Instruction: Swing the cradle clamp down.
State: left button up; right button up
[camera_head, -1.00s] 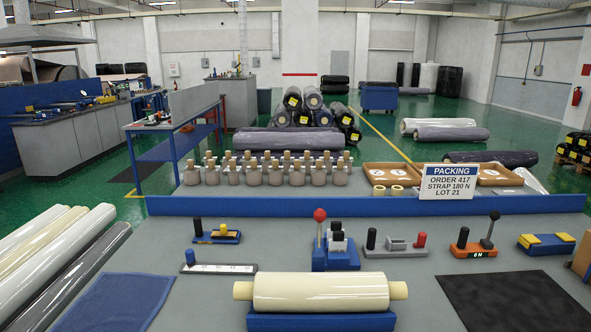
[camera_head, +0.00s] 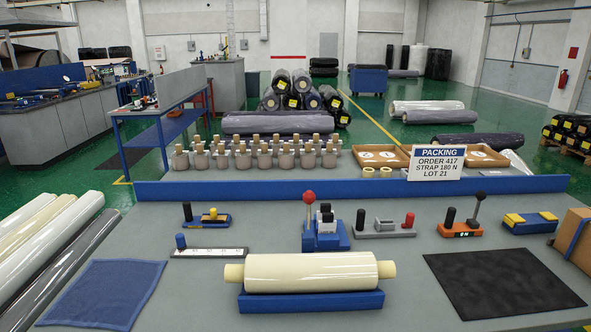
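A cream wrapped roll (camera_head: 310,272) lies level across a blue cradle (camera_head: 311,302) at the front middle of the bench, its narrower core ends sticking out on both sides. Behind it stands a blue device (camera_head: 325,240) with an upright lever topped by a red ball (camera_head: 309,197) and dark blocks beside the lever. I cannot tell which part is the cradle clamp; no clamp arm shows over the roll. Neither of my grippers is in the view.
Along the bench stand a blue-and-yellow tool (camera_head: 207,219), a white ruler-like bar (camera_head: 210,252), a grey fixture (camera_head: 385,228), an orange unit with a lever (camera_head: 463,228) and a blue-yellow block (camera_head: 530,223). A blue cloth (camera_head: 105,293) and black mat (camera_head: 503,283) flank the roll.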

aim_at(309, 197)
jog(key=i+l, duration=0.2)
jog(key=l, duration=0.15)
jog(key=i+l, duration=0.2)
jog(key=l, duration=0.15)
jog(key=i+l, duration=0.2)
jog(key=l, duration=0.15)
jog(key=i+l, duration=0.2)
jog(key=l, duration=0.2)
